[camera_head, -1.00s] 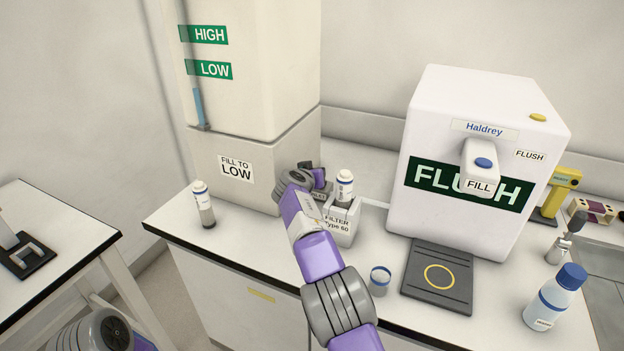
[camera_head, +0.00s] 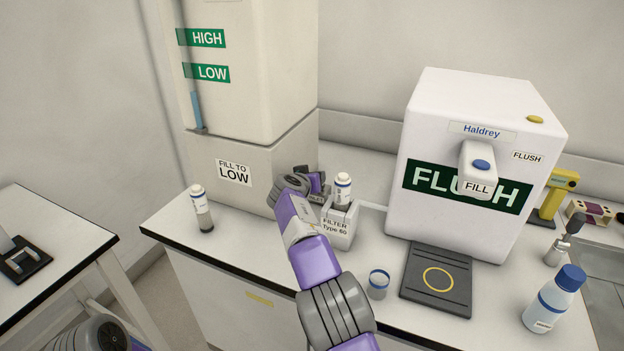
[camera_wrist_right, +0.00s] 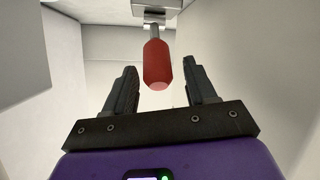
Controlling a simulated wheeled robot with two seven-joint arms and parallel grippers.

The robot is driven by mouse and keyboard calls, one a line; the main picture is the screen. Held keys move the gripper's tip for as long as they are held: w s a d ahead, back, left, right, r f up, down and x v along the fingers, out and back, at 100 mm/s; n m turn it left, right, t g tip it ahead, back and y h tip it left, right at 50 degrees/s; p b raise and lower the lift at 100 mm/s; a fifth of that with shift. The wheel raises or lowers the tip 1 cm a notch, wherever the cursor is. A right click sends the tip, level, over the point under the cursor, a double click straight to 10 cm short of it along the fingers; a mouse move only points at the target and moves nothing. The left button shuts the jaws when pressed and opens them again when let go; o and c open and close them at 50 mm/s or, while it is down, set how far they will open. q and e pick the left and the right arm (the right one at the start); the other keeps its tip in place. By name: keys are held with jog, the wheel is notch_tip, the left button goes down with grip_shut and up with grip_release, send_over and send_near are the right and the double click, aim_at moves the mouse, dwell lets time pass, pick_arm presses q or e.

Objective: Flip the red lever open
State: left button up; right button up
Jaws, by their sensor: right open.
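The red lever (camera_wrist_right: 157,66) shows in the right wrist view. It has a rounded red grip on a thin metal stem that comes from a pale mount (camera_wrist_right: 160,12). My right gripper (camera_wrist_right: 160,76) is open, with one dark finger on each side of the lever's grip. Gaps show between the grip and both fingers, and I cannot tell how deep the grip lies between them. In the head view my right gripper (camera_head: 314,180) is close to the tall cabinet's lower front, mostly hidden by its own wrist. The lever is hidden there. My left gripper is out of view.
The tall cabinet (camera_head: 245,165) stands behind my right gripper. A filter box (camera_head: 338,232) with a vial (camera_head: 343,188) is close on its right. Another vial (camera_head: 201,208) stands left. A white FLUSH machine (camera_head: 420,145), small cup (camera_head: 378,284) and bottle (camera_head: 554,298) are further right.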

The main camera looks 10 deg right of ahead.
jog(key=v, duration=0.6)
jog(key=shift+b, duration=0.4)
jog(key=shift+s, duration=0.1)
